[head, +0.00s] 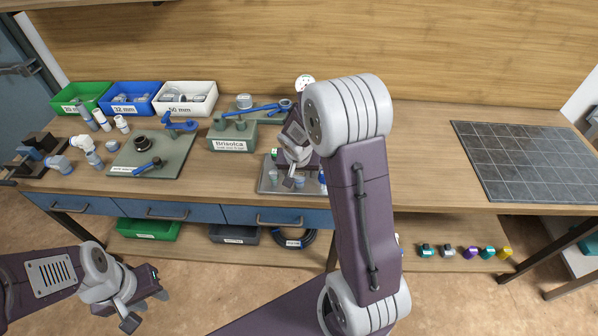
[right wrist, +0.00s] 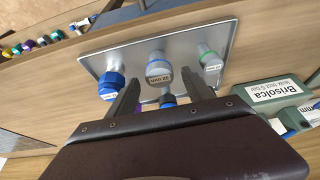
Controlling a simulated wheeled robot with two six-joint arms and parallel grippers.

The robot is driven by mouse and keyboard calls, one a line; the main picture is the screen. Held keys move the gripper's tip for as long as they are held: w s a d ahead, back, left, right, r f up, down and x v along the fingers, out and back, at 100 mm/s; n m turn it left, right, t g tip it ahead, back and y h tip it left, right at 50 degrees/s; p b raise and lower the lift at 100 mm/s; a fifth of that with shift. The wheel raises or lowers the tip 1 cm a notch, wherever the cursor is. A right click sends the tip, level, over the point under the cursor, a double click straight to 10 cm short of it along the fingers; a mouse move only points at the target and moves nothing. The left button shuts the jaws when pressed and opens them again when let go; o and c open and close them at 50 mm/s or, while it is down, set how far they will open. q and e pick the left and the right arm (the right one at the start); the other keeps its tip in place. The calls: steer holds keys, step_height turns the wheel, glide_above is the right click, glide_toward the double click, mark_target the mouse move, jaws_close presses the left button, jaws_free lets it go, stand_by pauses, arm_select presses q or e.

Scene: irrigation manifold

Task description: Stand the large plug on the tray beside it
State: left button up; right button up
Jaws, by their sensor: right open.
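The metal tray (head: 268,187) lies near the bench's front edge; it also shows in the right wrist view (right wrist: 222,35). In the right wrist view, a blue-capped plug (right wrist: 111,84) at the left, a grey-blue plug labelled 32 (right wrist: 158,69) in the middle and a green-grey plug (right wrist: 210,64) at the right are on it. I cannot tell for sure which is the large plug. My right gripper (right wrist: 160,88) is open above the tray, its fingers either side of the middle plug in view. Another blue part (right wrist: 168,100) is mostly hidden. My left gripper (head: 150,292) hangs in front of the bench, its jaws unclear.
A grey-green Brisolca box (head: 232,138) stands left of the tray. A green mat with parts (head: 150,155) and several labelled bins (head: 133,98) are further left.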

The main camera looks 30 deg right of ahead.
steer(key=p+v, duration=0.1)
steer(key=v, duration=1)
steer(key=s+a+f+n+g+y, duration=0.1)
steer(key=s+a+f+n, duration=0.2)
steer(key=s, duration=0.4)
steer(key=s+a+f+n+g+y, duration=0.1)
steer(key=s+a+f+n, duration=0.2)
steer(key=s, duration=0.4)
steer(key=shift+a+f+g+y, duration=0.3)
steer(key=shift+a+f, duration=0.5)
steer(key=shift+a, duration=0.4)
